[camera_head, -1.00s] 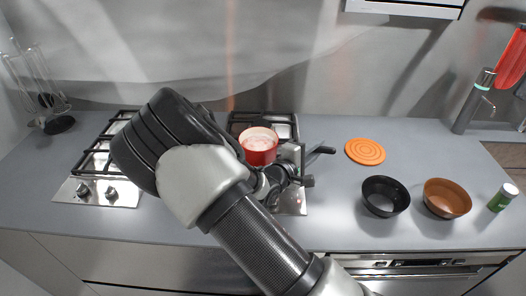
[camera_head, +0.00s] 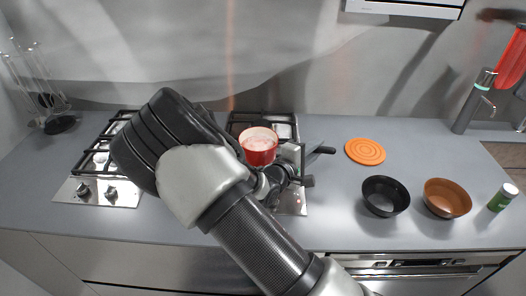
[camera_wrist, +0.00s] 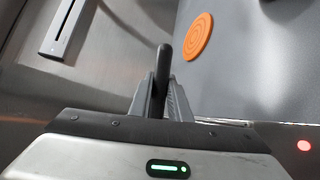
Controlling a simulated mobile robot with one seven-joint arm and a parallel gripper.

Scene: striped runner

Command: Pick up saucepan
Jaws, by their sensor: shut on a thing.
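The saucepan (camera_head: 258,146) is red with a pale inside and sits at the right-hand hob in the head view. Its dark handle (camera_head: 322,150) points right, toward the orange trivet. My gripper (camera_head: 303,158) is at the handle, just right of the pan, partly hidden by my own wrist. In the wrist view my gripper (camera_wrist: 162,100) is shut on the dark handle (camera_wrist: 164,62), which stands between the two fingers. The pan body is out of the wrist view. I cannot tell whether the pan's base touches the hob.
An orange trivet (camera_head: 365,151) lies right of the handle. A black bowl (camera_head: 385,196), a brown bowl (camera_head: 447,198) and a green jar (camera_head: 502,197) stand farther right. A second hob (camera_head: 97,168) is at the left. The back wall is close behind the hobs.

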